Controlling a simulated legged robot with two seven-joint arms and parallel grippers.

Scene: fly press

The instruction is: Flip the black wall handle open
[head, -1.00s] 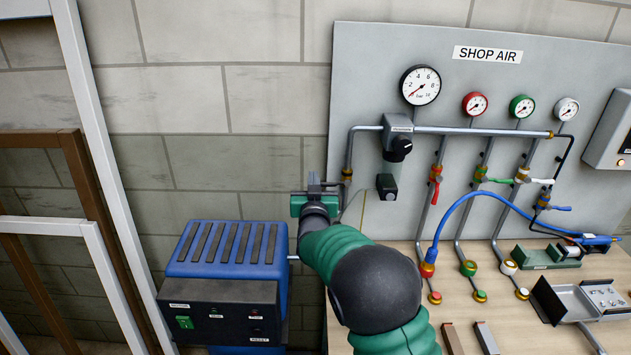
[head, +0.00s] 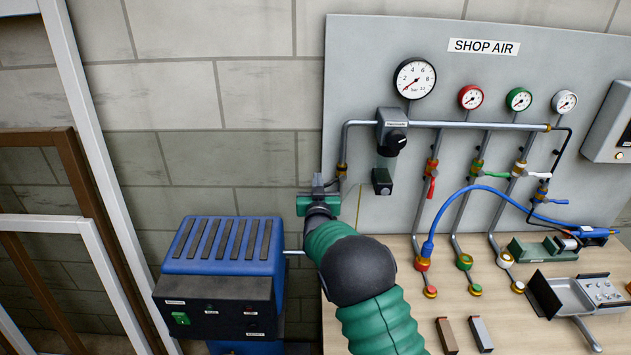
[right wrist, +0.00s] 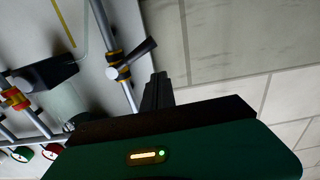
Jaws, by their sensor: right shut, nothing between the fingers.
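The black handle (right wrist: 139,52) shows in the right wrist view, on a brass-ended valve (right wrist: 117,66) of a grey pipe. It sticks out from the pipe at a slant. In the head view the brass part of this valve (head: 342,172) sits on the left down-pipe of the panel, and the handle is too small or covered to make out. My right gripper (head: 318,182) is just left of and a little below the valve. Its dark shut fingers (right wrist: 156,92) stand close to the handle in the right wrist view, with a gap visible. My left gripper is out of view.
The SHOP AIR panel (head: 400,60) carries gauges, a black-topped regulator (head: 391,135) and coloured valves. The wooden bench (head: 408,290) lies at the right. The block wall left of the panel is clear.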

